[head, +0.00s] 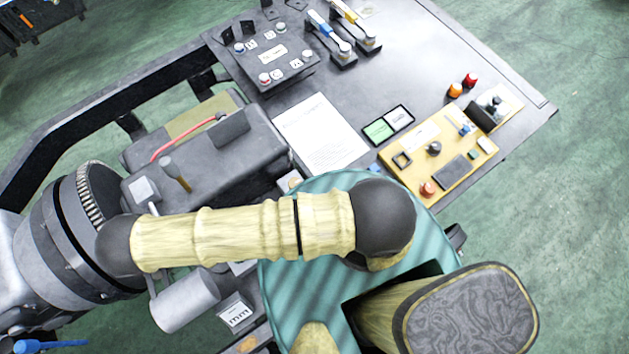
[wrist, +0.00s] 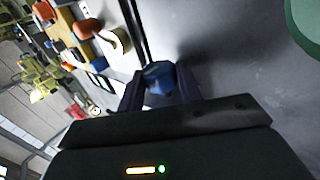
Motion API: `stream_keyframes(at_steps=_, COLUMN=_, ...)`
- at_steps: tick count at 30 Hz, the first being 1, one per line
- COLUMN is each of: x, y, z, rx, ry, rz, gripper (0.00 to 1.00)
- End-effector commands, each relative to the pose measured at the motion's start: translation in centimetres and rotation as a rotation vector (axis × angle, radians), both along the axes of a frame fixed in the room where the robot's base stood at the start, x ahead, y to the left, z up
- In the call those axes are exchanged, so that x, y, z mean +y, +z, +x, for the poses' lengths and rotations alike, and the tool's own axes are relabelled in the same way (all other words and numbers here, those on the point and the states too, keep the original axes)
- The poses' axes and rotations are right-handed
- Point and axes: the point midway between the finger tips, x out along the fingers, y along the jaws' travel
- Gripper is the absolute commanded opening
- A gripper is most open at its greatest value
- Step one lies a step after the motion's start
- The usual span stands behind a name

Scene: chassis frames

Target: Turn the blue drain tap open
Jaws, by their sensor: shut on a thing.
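In the wrist view, the blue tap (wrist: 157,70) sits between the two dark fingers of my gripper (wrist: 158,84). The fingers are shut on it, one on each side, and hide its lower part. A grey surface lies behind it. How far the tap is turned cannot be told. In the head view my arm covers the middle and lower part, and neither the gripper fingers nor the held tap can be made out there.
The head view shows a grey bench (head: 420,65) with a yellow control panel (head: 470,140), a white sheet (head: 318,130), a black switch box (head: 270,55) and a blue-handled lever (head: 328,30). A blue item (head: 50,345) shows at lower left. Green floor (head: 560,190) is clear at right.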

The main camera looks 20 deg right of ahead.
Motion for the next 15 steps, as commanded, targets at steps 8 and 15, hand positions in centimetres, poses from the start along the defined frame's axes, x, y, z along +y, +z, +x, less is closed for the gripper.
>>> stream_keyframes(at_steps=8, x=0.22, y=-0.36, z=0.00, rx=-0.020, ry=0.004, rz=-0.084, gripper=0.12)
stream_keyframes(at_steps=15, x=0.21, y=-0.18, z=0.00, rx=-0.024, ry=0.001, rz=-0.110, gripper=0.12)
